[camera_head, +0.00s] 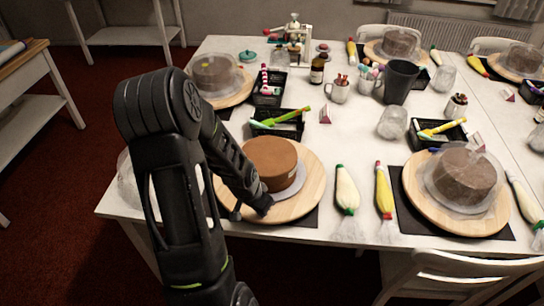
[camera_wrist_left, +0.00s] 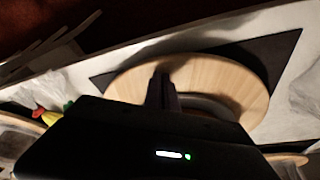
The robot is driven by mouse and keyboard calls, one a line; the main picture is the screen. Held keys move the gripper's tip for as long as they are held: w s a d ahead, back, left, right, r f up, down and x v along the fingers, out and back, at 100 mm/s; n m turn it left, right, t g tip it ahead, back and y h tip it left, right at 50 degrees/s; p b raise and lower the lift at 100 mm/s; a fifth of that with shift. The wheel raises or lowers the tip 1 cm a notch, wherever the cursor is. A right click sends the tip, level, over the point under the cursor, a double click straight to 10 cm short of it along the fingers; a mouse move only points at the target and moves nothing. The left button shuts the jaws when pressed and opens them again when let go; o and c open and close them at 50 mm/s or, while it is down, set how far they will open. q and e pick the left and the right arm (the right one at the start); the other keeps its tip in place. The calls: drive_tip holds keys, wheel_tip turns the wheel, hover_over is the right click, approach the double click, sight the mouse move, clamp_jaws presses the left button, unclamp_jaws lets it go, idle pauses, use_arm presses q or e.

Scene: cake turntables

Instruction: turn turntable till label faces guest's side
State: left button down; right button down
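A brown cake (camera_head: 271,160) stands on a pale board on a round light-wood turntable (camera_head: 306,197) near the table's front edge. My left arm reaches in from the left, and my left gripper (camera_head: 262,206) is low over the turntable's front part, beside the cake. In the left wrist view, its dark fingers (camera_wrist_left: 162,90) look close together over the turntable (camera_wrist_left: 235,82), with nothing visible between them. I cannot tell whether they touch the wood. My right gripper is not in view.
Piping bags (camera_head: 346,190) lie right of the turntable. Another cake under a clear cover (camera_head: 466,180) stands on a turntable further right. A black tray (camera_head: 279,128) with a green-handled tool is behind the cake. A white chair (camera_head: 470,272) is at the front right.

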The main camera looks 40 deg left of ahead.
sight(246, 210)
use_arm(q)
drive_tip(key=a+p, duration=0.1)
drive_tip(key=s+a+p, duration=0.1)
drive_tip(key=s+a, duration=0.1)
drive_tip(key=shift+a+r+p, duration=0.2)
drive_tip(key=shift+a+p, duration=0.1)
drive_tip(key=shift+p, duration=0.1)
drive_tip(key=shift+s+a+f+b, duration=0.15)
drive_tip(key=shift+a+f+b, duration=0.15)
drive_tip(key=shift+a, duration=0.15)
drive_tip(key=shift+s+a, duration=0.15)
drive_tip(key=shift+a, duration=0.1)
drive_tip(key=shift+r, duration=0.1)
drive_tip(key=shift+a+r, duration=0.1)
drive_tip(key=shift+r, duration=1.35)
